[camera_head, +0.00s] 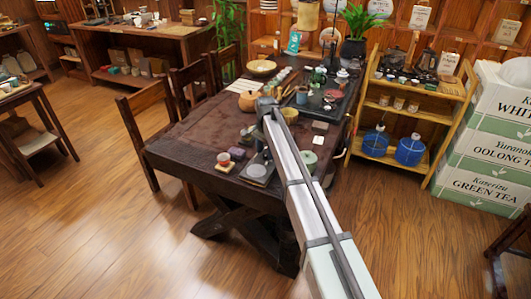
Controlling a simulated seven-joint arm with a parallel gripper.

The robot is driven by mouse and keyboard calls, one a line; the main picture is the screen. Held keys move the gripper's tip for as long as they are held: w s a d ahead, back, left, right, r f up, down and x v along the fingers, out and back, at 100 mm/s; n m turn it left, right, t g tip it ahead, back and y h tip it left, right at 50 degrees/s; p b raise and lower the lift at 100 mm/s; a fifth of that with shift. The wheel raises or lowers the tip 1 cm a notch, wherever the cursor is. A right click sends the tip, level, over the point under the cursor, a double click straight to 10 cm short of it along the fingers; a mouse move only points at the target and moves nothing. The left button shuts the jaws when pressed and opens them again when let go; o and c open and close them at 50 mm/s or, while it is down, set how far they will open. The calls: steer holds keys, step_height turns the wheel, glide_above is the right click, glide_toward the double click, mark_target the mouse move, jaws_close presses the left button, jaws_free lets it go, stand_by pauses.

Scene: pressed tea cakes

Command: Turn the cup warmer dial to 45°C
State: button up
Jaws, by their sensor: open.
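A flat grey square device (257,172) lies near the front edge of the dark table, and it looks like the cup warmer. Its dial and any temperature marks are too small to read. My arm comes in from the lower right, and my gripper (266,106) is at its far end, over the table. The gripper is open and appears empty, above and beyond the grey device. The fingertips are small and partly hidden by my arm.
A small red-and-cream cup (224,159) stands left of the device. A green round dish (308,158) and small boxes lie to the right. An orange-brown pot (248,100) stands near my gripper. The table's left front (190,142) is clear.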

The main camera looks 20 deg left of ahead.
steer(key=shift+f, duration=0.5)
steer(key=shift+c, duration=0.3)
jaws_close()
